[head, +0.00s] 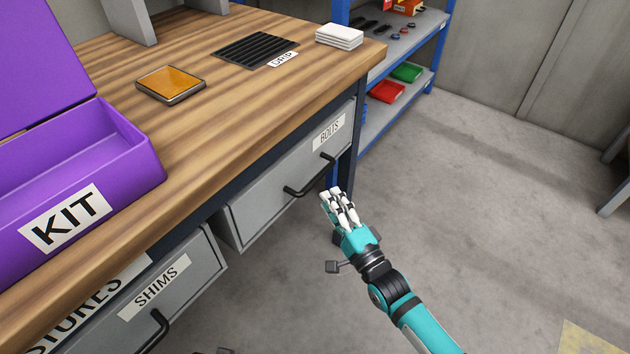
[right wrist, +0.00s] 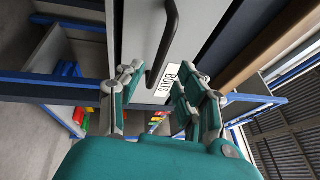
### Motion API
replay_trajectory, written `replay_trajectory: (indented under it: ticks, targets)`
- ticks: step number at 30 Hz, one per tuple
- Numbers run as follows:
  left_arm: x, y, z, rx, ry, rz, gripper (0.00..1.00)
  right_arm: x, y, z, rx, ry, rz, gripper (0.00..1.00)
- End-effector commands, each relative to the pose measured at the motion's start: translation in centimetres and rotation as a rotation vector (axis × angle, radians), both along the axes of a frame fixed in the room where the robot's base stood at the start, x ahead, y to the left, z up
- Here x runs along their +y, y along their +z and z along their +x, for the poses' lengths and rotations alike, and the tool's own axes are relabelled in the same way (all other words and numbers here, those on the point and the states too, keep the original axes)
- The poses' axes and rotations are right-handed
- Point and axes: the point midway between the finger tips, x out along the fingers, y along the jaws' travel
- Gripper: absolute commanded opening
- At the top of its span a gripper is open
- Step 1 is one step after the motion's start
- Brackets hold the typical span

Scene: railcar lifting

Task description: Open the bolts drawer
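The bolts drawer (head: 265,195) is a grey drawer under the right end of the wooden bench, with a white BOLTS label and a black bar handle (head: 312,180). Its front looks shut. My right gripper (head: 334,198) is in front of the drawer, just right of and below the handle, and apart from it in the head view. In the right wrist view, the fingers (right wrist: 160,92) are spread apart and empty, with the handle (right wrist: 163,50) ahead, its near end between them. The BOLTS label (right wrist: 174,82) shows there too. My left gripper is not in view.
A shims drawer (head: 185,280) is lower left of the bolts drawer. A blue-framed shelf (head: 400,105) stands behind.

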Motion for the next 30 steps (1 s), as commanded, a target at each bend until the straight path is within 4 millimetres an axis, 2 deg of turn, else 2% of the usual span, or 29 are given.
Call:
replay_trajectory:
  ticks: [3,9,15,23,24,30]
  targets:
    - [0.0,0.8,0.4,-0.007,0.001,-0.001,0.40,1.4,0.4,2.3,-0.001,0.000,0.002,0.36]
    - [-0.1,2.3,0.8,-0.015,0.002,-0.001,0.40,3.0,1.0,5.0,-0.002,0.000,0.001,0.36]
    - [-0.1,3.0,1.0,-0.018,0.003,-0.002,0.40,3.7,1.2,6.2,0.001,0.000,-0.002,0.36]
    - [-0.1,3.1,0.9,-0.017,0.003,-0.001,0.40,3.8,1.2,6.3,0.001,0.000,-0.002,0.36]
    - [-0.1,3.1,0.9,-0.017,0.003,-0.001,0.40,3.8,1.2,6.3,0.001,0.000,-0.002,0.35]
    - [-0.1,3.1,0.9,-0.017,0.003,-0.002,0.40,3.8,1.2,6.3,0.000,0.000,-0.001,0.09]
